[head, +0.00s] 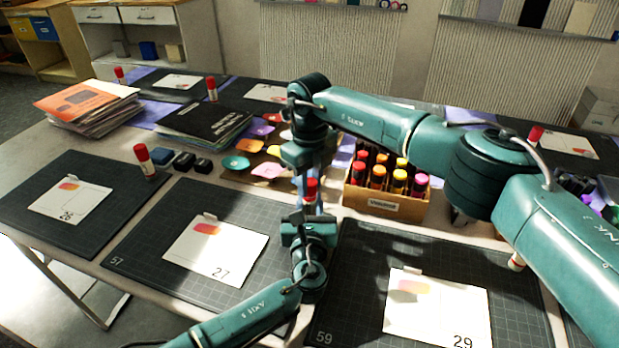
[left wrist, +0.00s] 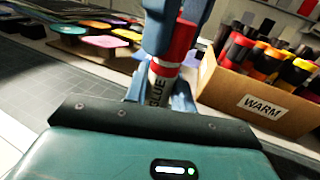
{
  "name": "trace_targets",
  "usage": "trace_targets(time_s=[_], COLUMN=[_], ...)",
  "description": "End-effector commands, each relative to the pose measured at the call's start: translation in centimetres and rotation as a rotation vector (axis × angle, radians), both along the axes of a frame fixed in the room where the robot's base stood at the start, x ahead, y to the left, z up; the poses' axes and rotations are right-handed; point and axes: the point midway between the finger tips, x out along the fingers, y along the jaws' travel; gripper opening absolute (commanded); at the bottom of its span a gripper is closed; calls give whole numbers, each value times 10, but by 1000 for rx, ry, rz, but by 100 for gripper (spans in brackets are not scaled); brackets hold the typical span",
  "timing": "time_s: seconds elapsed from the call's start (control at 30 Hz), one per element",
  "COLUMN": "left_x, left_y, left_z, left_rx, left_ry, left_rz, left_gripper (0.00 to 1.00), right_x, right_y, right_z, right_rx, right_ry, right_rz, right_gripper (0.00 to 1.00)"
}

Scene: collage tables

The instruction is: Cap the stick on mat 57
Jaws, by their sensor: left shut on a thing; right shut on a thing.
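Mat 57 (head: 150,255) is the dark gridded mat left of centre in the head view, with card 27 (head: 235,257) on it. My left gripper (head: 308,214) is near the mat's back right corner, shut on an upright white glue stick. The stick's body (left wrist: 158,90) shows the word GLUE in the left wrist view. A red cap (head: 311,187) is at the stick's top; it also shows in the left wrist view (left wrist: 181,42). My right gripper (head: 309,176) reaches down from above, shut on the cap. Its fingers partly hide where cap and stick meet, so I cannot tell how firmly it is seated.
A cardboard box of warm-coloured bottles (head: 387,203) stands close on the right. Colourful dishes (head: 262,150) lie behind. Another glue stick (head: 145,160) stands on the left mat (head: 95,170). Mat 59 (head: 350,300) with card 29 (head: 437,308) is at front right.

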Motion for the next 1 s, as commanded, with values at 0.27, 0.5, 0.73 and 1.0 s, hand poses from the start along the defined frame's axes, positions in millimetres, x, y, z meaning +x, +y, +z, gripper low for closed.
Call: trace_targets(time_s=[0.27,0.5,0.73,1.0], left_x=[0,0,0,0], left_y=[0,0,0,0], left_z=[-1,-1,-1,0], left_rx=[0,0,0,0], left_ry=[1,1,1,1], left_rz=[0,0,0,0], left_gripper=[0,0,0,0], right_x=[0,0,0,1], right_y=[0,0,0,0], right_z=[-6,-7,-7,6], right_rx=[0,0,0,1], right_ry=[0,0,0,-2], right_rz=[-3,-3,-3,-3], right_gripper=[7,43,53,53])
